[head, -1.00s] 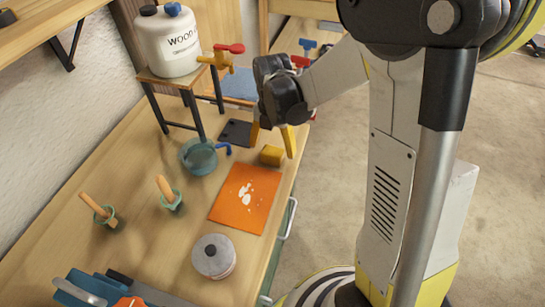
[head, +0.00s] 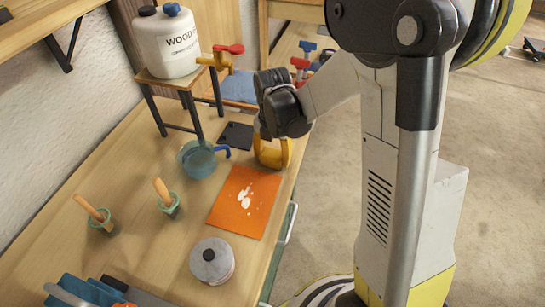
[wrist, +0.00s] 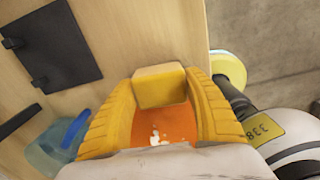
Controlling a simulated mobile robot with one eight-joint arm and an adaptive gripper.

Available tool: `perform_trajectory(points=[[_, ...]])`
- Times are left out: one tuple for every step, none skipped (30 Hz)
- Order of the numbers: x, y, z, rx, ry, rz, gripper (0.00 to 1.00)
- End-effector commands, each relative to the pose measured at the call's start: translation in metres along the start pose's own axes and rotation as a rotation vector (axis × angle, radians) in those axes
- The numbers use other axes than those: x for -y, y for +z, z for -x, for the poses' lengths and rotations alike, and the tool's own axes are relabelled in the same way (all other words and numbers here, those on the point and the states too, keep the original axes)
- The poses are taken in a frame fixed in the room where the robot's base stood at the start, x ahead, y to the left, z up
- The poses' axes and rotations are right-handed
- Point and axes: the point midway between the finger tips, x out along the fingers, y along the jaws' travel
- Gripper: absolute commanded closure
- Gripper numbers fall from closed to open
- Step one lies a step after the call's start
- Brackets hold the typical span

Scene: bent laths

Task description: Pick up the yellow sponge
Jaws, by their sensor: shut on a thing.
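The yellow sponge (wrist: 159,86) is a small block between the two ridged orange-yellow fingers of my gripper (wrist: 162,100) in the wrist view. The fingers are shut on its sides. In the head view my gripper (head: 271,158) points down at the bench's right edge, just beyond the orange sheet. There the sponge is mostly hidden between the fingers, and I cannot tell whether it touches the bench.
An orange sheet with white spots (head: 245,202) lies in front of the gripper. A teal watering can (head: 199,160) and a black plate (head: 236,135) are to the left. A lidded pot (head: 212,261) stands nearer. A white jug (head: 168,42) sits on a small stand.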

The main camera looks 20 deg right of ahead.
Motion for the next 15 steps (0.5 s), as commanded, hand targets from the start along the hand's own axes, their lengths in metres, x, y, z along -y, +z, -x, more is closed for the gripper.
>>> perform_trajectory(points=[[0.0,0.0,0.004,0.0,0.0,0.0,0.68],[0.0,0.0,0.007,0.0,0.0,0.0,0.68],[0.0,0.0,0.011,0.0,0.0,0.0,0.68],[0.0,0.0,0.015,0.0,0.0,0.0,0.68],[0.0,0.0,0.019,0.0,0.0,0.0,0.68],[0.0,0.0,0.026,0.0,0.0,0.0,0.68],[0.0,0.0,0.032,0.0,0.0,0.0,0.68],[0.0,0.0,0.038,0.0,0.0,0.0,0.68],[0.001,0.0,0.046,0.0,0.0,-0.001,0.68],[0.009,0.002,0.048,0.0,0.0,-0.004,0.68],[0.016,0.003,0.051,0.0,0.0,-0.005,0.68],[0.025,0.004,0.056,0.0,0.0,-0.005,0.68],[0.031,0.006,0.06,0.0,0.0,-0.006,0.68],[0.038,0.007,0.064,0.0,0.0,-0.006,0.68],[0.046,0.008,0.069,0.0,0.0,-0.006,0.68]])
